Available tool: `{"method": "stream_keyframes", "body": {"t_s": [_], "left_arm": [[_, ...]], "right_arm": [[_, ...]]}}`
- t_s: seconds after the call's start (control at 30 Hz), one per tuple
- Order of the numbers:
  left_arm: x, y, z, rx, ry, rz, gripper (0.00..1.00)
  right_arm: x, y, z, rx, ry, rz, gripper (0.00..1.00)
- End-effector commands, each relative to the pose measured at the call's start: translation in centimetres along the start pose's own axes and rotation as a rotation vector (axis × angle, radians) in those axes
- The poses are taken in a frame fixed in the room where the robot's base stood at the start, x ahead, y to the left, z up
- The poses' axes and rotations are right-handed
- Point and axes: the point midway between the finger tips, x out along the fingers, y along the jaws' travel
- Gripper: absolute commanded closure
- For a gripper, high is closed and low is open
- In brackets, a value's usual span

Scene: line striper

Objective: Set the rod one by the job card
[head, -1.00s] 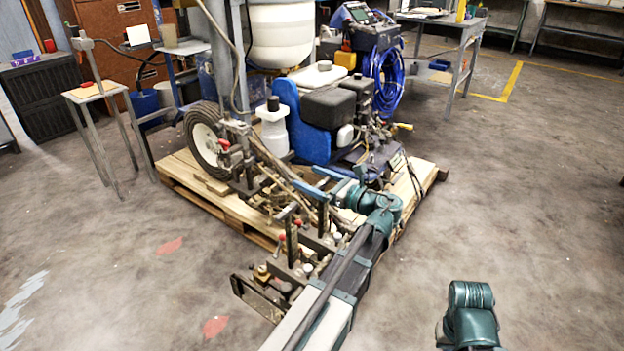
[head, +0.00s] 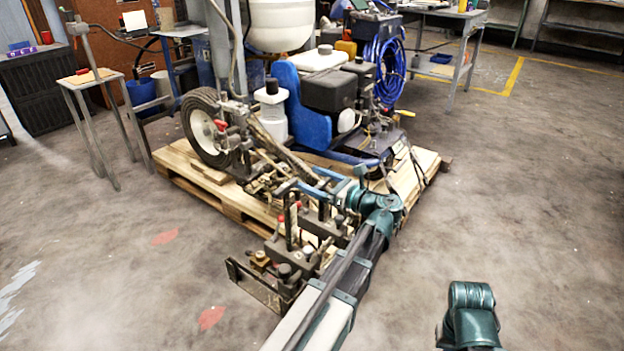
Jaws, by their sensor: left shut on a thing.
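My left gripper (head: 312,184), with pale blue fingers, is at the front assembly of the striper (head: 330,100). It is shut on a part there, seemingly a dark rod; the fingers and nearby metal overlap, so the exact grip is hard to see. A dark upright (head: 290,222) with a flat top stands just left of the fingers. Small red knobs (head: 280,220) sit around it. A dark open bracket (head: 262,288) projects at the front. My right arm shows as a teal link at the lower right; its gripper is out of view. I cannot identify a readable job card.
The striper stands on a wooden pallet (head: 183,184). A small stand (head: 93,79) is at the left. A grey worktable (head: 445,72) stands behind at the right. The floor to the right and front left is clear.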

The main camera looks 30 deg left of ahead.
Motion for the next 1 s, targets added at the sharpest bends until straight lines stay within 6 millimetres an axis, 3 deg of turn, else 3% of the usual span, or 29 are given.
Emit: {"method": "stream_keyframes", "body": {"t_s": [0.03,0.37,0.4,0.77,1.0], "left_arm": [[-0.1,0.0,-0.9,0.0,0.003,0.0,1.0],[-0.1,0.1,-0.9,0.0,0.008,0.001,1.0],[-0.1,0.1,-0.8,0.0,0.007,0.001,0.02],[-0.7,0.0,-0.7,0.0,0.003,-0.002,0.0],[-5.2,-0.1,-0.7,0.0,0.003,-0.005,0.0]], "right_arm": [[0.8,-0.1,-0.1,0.0,0.0,0.0,1.0],[0.7,-0.1,-0.1,0.0,0.001,0.0,1.0],[0.7,-0.1,-0.1,0.0,0.001,0.0,1.0],[0.7,-0.1,0.0,0.0,0.001,0.0,1.0],[0.7,-0.1,0.0,0.0,0.001,0.0,1.0]]}}
